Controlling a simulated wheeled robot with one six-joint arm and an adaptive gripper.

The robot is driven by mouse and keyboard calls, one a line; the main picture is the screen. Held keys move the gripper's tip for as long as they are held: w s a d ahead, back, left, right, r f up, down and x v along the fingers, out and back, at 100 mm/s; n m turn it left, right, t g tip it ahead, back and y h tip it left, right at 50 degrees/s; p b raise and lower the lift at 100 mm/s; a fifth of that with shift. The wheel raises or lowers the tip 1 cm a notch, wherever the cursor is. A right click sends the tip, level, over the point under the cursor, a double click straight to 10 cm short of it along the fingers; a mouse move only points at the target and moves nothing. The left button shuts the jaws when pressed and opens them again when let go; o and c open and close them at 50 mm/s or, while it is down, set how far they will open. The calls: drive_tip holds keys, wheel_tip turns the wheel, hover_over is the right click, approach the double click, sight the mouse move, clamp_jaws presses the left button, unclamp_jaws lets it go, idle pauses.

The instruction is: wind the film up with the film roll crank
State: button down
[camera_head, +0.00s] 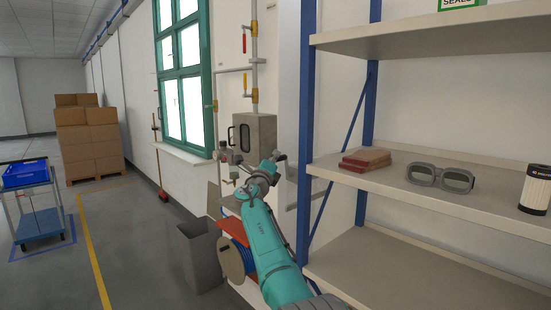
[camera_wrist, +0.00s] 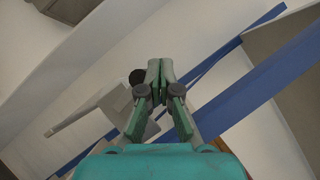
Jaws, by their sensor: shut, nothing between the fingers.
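My gripper (camera_wrist: 160,68) is shut and empty, its two green fingers pressed together in the wrist view. In the head view my gripper (camera_head: 279,156) is at the end of my teal arm, in front of the wall near a grey cabinet. A round beige disc with a blue edge, perhaps the film roll (camera_head: 236,260), is low beside my arm and partly hidden by it. In the wrist view a black round knob (camera_wrist: 137,76) shows behind the left finger, near a pale grey fitting (camera_wrist: 113,102). I cannot tell whether it belongs to the crank.
A blue-framed shelf (camera_head: 305,130) stands close right of my arm, holding red books (camera_head: 366,159), goggles (camera_head: 440,177) and a canister (camera_head: 535,190). A grey bin (camera_head: 203,258) stands left of the disc. Open floor lies left, with a blue cart (camera_head: 40,215) and stacked boxes (camera_head: 90,140) beyond.

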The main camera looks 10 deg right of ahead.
drive_tip(key=shift+w+a, duration=0.15)
drive_tip(key=shift+w, duration=0.1)
idle(0.6)
drive_tip(key=shift+w+a+n+y, duration=0.3)
drive_tip(key=shift+w+n+y, duration=0.15)
drive_tip(key=shift+n, duration=0.35)
idle(0.5)
drive_tip(key=shift+w+a+f+n+g+y, duration=0.2)
drive_tip(key=shift+w+a+n+g+y, duration=0.25)
drive_tip(key=shift+n, duration=0.45)
drive_tip(key=shift+w+a+f+n+g+y, duration=0.25)
drive_tip(key=shift+w+n+g, duration=0.25)
drive_tip(key=shift+n, duration=0.4)
idle(2.2)
